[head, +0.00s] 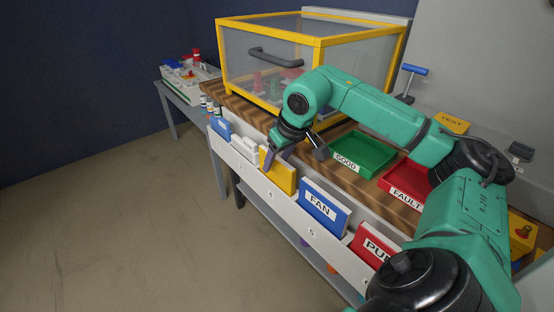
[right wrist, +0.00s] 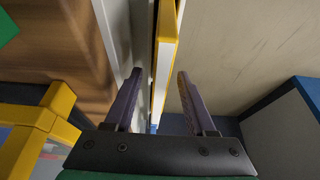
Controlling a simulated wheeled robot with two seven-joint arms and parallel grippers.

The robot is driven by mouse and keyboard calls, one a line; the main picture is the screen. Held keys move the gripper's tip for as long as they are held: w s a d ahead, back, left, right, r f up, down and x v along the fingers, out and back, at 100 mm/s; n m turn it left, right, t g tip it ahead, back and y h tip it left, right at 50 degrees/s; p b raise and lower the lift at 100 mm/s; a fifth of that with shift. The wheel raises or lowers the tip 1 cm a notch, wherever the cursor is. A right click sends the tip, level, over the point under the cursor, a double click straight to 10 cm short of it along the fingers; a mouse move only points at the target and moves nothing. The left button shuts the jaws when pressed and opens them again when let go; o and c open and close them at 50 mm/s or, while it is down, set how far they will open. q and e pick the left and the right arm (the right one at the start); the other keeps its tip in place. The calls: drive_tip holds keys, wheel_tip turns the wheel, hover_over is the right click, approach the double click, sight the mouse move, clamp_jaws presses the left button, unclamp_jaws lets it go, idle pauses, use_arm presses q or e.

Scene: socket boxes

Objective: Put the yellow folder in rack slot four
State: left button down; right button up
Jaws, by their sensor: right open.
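The yellow folder (head: 279,174) stands upright in the white rack (head: 262,197) in the head view. It stands between a low white folder and the blue FAN folder, above a small label that looks like a 4. My right gripper (head: 291,151) is open at the top of the yellow folder. In the right wrist view, the yellow folder (right wrist: 167,55) shows between the two open fingers of my right gripper (right wrist: 160,74). I cannot tell whether either finger touches it. My left gripper is out of view.
The blue FAN folder (head: 323,210) and red folder (head: 375,246) stand nearer in the rack. A green GOOD tray (head: 365,152) and red FAULT tray (head: 404,181) lie on the wooden bench. A yellow-framed case (head: 270,40) stands behind. Open floor lies left.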

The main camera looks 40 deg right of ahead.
drive_tip(key=p+v, duration=0.3)
drive_tip(key=v, duration=1.1)
drive_tip(key=shift+r, duration=0.25)
drive_tip(key=shift+a, duration=0.1)
